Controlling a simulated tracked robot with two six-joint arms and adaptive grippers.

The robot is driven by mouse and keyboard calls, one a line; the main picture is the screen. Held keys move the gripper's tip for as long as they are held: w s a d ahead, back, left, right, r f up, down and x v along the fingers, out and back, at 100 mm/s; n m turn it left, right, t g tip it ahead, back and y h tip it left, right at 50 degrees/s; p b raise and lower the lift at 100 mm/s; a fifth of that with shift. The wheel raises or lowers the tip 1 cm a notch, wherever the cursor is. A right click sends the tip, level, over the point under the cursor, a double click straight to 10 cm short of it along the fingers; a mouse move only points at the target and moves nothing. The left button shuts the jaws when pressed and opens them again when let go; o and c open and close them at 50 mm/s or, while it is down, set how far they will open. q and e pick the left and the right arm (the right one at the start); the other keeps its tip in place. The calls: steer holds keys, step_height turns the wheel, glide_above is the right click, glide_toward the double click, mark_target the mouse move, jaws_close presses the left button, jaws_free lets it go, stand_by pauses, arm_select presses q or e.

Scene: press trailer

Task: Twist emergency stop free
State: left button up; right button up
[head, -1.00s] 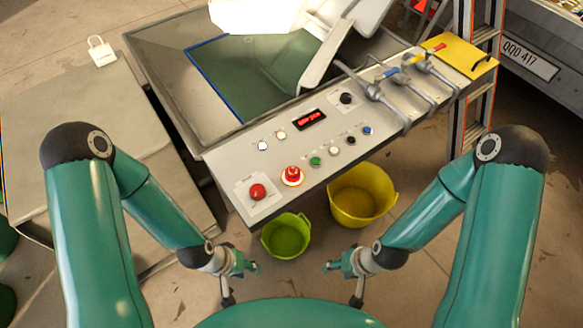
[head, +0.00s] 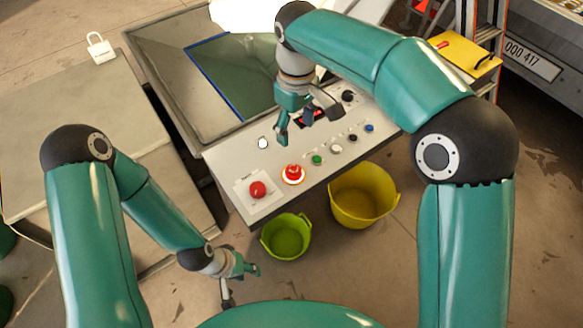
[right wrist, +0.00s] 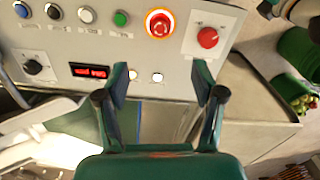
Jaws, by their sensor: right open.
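Two red knobs stand on the sloped control panel (head: 230,152). One is a red mushroom button in a glowing ring (head: 292,173), also in the right wrist view (right wrist: 159,23). The other is a red knob on a white plate (head: 257,189), also in the right wrist view (right wrist: 207,37). I cannot tell from the labels which is the emergency stop. My right gripper (head: 308,122) is open and empty above the panel, behind the ringed button; its fingers (right wrist: 160,82) show apart in the wrist view. My left gripper (head: 242,284) is open and empty, low before the panel.
Small buttons, including a green one (head: 316,160), and a red display (right wrist: 90,71) share the panel. A green bucket (head: 286,236) and a yellow bucket (head: 362,195) stand below. A yellow case (head: 466,53) lies at right. A padlock (head: 100,48) lies at the back left.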

mark_target(293, 169)
steer(key=f, duration=1.5)
steer(key=shift+a+f, duration=0.2)
steer(key=shift+f, duration=0.1)
